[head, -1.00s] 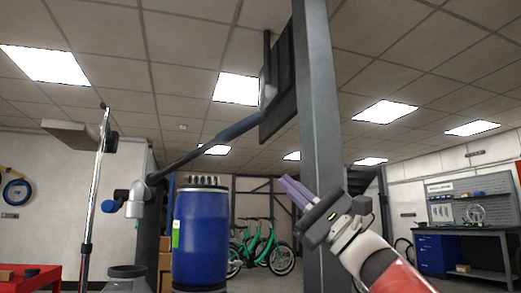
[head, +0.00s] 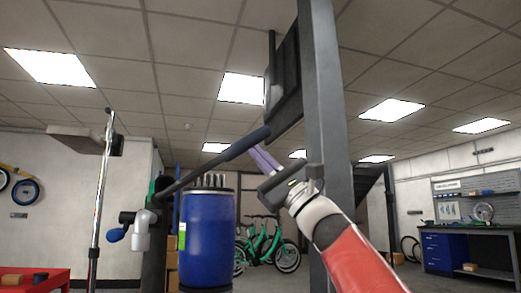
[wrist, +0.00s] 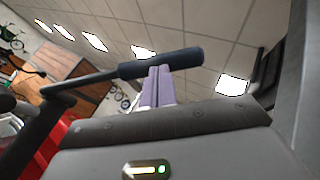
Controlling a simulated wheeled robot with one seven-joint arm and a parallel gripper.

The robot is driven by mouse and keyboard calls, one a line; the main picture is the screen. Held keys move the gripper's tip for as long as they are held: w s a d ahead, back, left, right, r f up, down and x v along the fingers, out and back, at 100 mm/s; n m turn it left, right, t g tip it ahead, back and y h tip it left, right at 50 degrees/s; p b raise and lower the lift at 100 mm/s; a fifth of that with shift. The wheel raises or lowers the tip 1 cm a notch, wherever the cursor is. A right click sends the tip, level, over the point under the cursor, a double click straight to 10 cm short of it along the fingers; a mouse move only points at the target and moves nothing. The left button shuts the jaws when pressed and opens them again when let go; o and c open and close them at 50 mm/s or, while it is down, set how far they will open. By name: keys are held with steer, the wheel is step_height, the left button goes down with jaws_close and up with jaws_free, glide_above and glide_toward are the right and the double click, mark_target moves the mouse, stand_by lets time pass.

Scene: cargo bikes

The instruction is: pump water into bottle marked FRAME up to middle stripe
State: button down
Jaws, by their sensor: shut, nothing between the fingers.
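A pump with a long dark lever (head: 200,170) stands at the left. The lever slopes up to the right and ends in a thick dark-blue grip (head: 246,143). The pump has a pale grey downward pipe (head: 141,232) and a blue knob (head: 116,235). My gripper (head: 256,152) has its purple fingers shut and empty, just under the grip's outer end. In the wrist view the fingertips (wrist: 159,70) meet the underside of the grip (wrist: 160,63) in the picture; I cannot tell whether they touch. No bottle marked FRAME is visible.
A blue barrel (head: 207,240) stands beside the pump. A grey post (head: 327,150) rises close behind my gripper, with a dark panel (head: 285,80) beside it. A chrome stand (head: 101,190) and a red table (head: 40,281) are at left, green bikes (head: 262,245) behind, a workbench (head: 470,240) at right.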

mark_target(248, 140)
steer(key=shift+a+r, duration=0.1)
steer(key=shift+r, duration=0.05)
steer(key=r+p, duration=0.1)
steer(key=r+n+g+p, duration=0.1)
steer(key=p, duration=0.1)
steer(key=shift+a+r+n, duration=0.2)
steer(key=shift+a+n, duration=0.1)
steer(key=shift+a, duration=0.1)
steer(key=shift+s+a+r+n+g+p, duration=0.1)
steer(key=shift+a+r+n+g+p, duration=0.15)
steer(key=shift+g+p, duration=0.35)
steer(key=shift+f, duration=0.25)
